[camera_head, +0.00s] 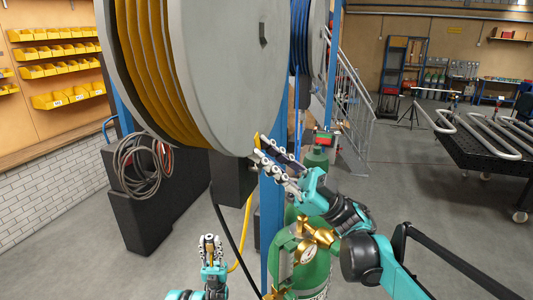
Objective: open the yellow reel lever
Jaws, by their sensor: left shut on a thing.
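The big reel (228,70) with grey side discs and yellow hose wound on it fills the upper left of the head view. A small yellow piece, which looks like the reel lever (257,141), shows at the reel's lower right edge. My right gripper (259,149) points up and left with its fingers apart, its tips close to this piece; I cannot tell if they touch it. My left gripper (210,240) is low in the view, pointing up, shut on a yellow hose end (210,248). The yellow hose (246,222) hangs down below the reel.
A green gas cylinder (305,268) with a brass regulator stands below my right arm. A blue post (271,215) rises behind my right gripper. A black stand (145,210) with coiled cables is at the left. A table with bent pipes (480,150) is at the right.

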